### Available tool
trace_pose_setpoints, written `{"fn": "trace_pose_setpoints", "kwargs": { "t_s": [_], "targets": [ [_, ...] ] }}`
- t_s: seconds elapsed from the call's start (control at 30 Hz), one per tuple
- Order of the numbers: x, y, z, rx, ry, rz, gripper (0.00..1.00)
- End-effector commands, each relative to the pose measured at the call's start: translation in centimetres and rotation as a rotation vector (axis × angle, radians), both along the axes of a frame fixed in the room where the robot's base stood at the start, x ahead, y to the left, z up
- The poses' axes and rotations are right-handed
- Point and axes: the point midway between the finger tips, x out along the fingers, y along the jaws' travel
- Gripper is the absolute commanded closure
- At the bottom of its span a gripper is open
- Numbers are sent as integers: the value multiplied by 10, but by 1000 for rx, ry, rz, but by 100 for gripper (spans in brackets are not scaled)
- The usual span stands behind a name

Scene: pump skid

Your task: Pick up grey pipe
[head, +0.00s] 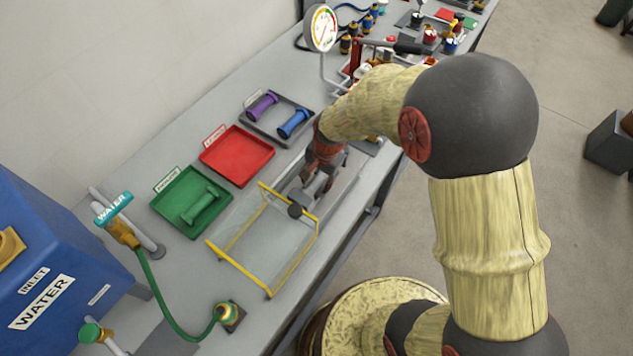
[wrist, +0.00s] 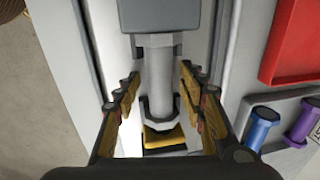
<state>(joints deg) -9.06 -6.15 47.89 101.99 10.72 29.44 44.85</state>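The grey pipe (wrist: 158,75) is a short spool with a flange at each end. In the wrist view it lies lengthwise between the two fingers of my gripper (wrist: 159,88). The fingers are spread, with a visible gap on each side of the pipe. A dark grey block (wrist: 150,14) is at the pipe's upper end in that view, and a yellow piece (wrist: 164,138) shows below its lower end. In the head view my gripper (head: 315,182) points down over the bench, beside a yellow-framed clear guard (head: 272,292), and largely hides the pipe.
A green tray (head: 166,205) holds a green pipe (head: 200,205). The red tray (head: 222,172) is empty. A grey tray (head: 265,133) holds purple (head: 262,105) and blue (head: 294,123) pipes. A gauge (head: 321,28) stands behind my arm. A green hose (head: 160,305) crosses the near end.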

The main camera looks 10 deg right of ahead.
Motion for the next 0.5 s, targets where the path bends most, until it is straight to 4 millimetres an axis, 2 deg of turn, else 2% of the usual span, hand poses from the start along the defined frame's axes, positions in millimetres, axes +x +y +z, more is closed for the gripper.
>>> {"fn": "trace_pose_setpoints", "kwargs": {
  "t_s": [0.5],
  "targets": [
    [0,0,0,0,0,0,90]
  ]
}}
